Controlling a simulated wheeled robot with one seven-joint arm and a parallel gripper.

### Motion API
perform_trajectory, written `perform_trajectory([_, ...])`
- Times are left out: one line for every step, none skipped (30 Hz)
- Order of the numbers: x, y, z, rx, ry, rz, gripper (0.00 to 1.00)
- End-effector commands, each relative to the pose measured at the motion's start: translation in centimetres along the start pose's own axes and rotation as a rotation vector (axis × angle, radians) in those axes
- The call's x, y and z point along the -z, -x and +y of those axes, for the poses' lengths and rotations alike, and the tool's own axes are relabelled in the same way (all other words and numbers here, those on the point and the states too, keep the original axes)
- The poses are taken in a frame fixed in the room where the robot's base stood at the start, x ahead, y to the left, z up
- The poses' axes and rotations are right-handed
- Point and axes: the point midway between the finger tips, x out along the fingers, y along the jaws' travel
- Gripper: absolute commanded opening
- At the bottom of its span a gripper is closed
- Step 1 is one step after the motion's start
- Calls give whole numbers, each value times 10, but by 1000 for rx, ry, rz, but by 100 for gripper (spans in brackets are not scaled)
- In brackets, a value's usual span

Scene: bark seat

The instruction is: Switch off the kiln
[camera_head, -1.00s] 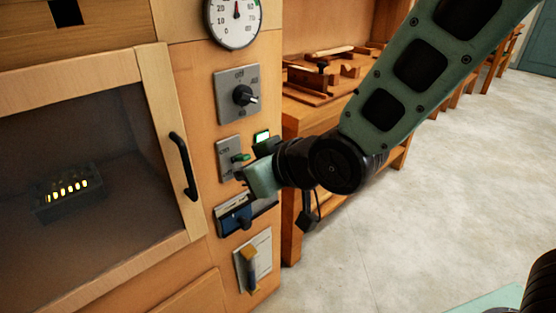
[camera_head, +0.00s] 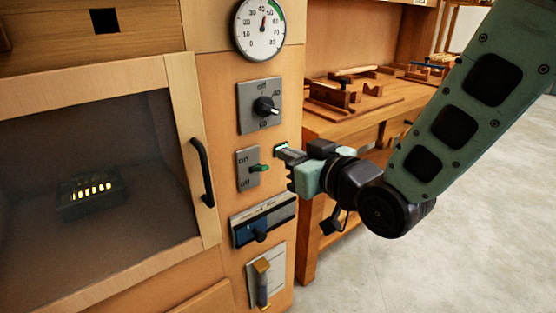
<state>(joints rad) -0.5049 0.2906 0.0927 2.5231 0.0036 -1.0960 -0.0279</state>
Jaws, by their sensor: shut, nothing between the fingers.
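The kiln (camera_head: 215,262) is a wooden cabinet with a glazed door, and glowing bars (camera_head: 92,190) show inside. On its front, a grey plate (camera_head: 247,182) marked "on" above and "off" below carries a green lever (camera_head: 258,168). The lever sticks out to the right; I cannot tell for sure which setting it is at. Above it is a rotary knob (camera_head: 266,106) on a plate with "off" at the top. My gripper (camera_head: 284,156) is shut and empty, just right of the green lever and apart from it in the picture. It partly covers a small lit green window (camera_head: 281,147).
A dial gauge (camera_head: 259,28) sits above the knob. Below the lever are a blue slider panel (camera_head: 238,233) and a yellow-handled lever (camera_head: 263,270). The black door handle (camera_head: 202,172) juts out at the left. A wooden workbench (camera_head: 350,122) stands behind my arm; open floor lies right.

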Motion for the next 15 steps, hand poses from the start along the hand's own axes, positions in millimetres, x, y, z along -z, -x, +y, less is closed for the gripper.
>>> perform_trajectory([0,-6,0,0,0,0,0])
perform_trajectory([-1,-10,0,0,0,0,0])
perform_trajectory([-1,-17,0,1,0,0,0])
perform_trajectory([-1,-22,0,1,0,0,0])
perform_trajectory([-1,-28,0,1,0,1,0])
perform_trajectory([-1,-37,0,0,0,-1,0])
perform_trajectory([-1,-43,0,0,0,0,0])
perform_trajectory([-1,-49,0,0,0,1,0])
perform_trajectory([-1,-58,0,0,0,0,0])
perform_trajectory([-1,-64,0,0,0,0,0])
perform_trajectory([-1,-70,0,0,0,0,0])
perform_trajectory([-1,-79,0,0,0,1,0])
perform_trajectory([-1,-84,0,0,0,0,0])
perform_trajectory([-1,-90,0,0,0,0,0])
perform_trajectory([-1,-97,0,1,0,1,0])
